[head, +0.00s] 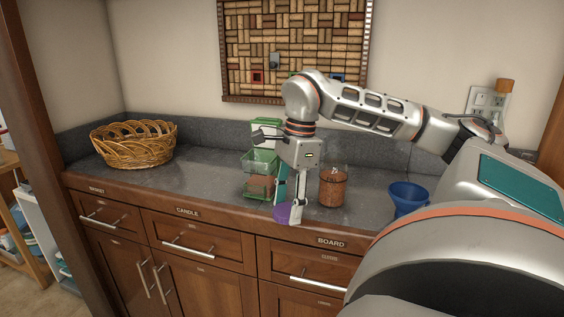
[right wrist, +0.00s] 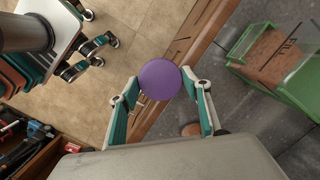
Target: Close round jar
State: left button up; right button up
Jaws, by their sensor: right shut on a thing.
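My right gripper (head: 288,206) is above the counter's front edge, shut on a round purple lid (head: 282,214). In the right wrist view the lid (right wrist: 160,79) sits between the two fingertips and shows its flat face. The round jar (head: 333,188) is clear glass with reddish-brown contents. It stands upright on the counter, just right of the gripper and apart from the lid. Its top appears uncovered.
A green-framed clear container (head: 260,183) with brown contents stands just left of the gripper. A blue funnel-like vessel (head: 408,197) is right of the jar. A wicker basket (head: 134,144) sits far left. The counter (head: 205,168) between basket and container is clear.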

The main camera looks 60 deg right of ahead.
pick_arm(q)
jog(key=shift+a+f+b, duration=0.15)
jog(key=shift+f+b, duration=0.35)
jog(key=shift+b, duration=0.2)
pick_arm(e)
jog(key=w+a+f+n+g, duration=0.1)
jog(key=w+a+n, duration=0.1)
jog(key=a+n, duration=0.6)
jog(key=w+a+f+n+g+h, duration=0.1)
jog(key=w+a+f+n, duration=0.1)
jog(key=a+n, duration=0.6)
jog(key=w+a+f+n, duration=0.1)
jog(key=a+n, duration=0.7)
jog(key=a, duration=0.3)
jog(key=shift+w+f+g+h, duration=0.3)
jog(key=shift+w+f+g, duration=0.1)
pick_arm(q)
jog(key=shift+c, duration=0.3)
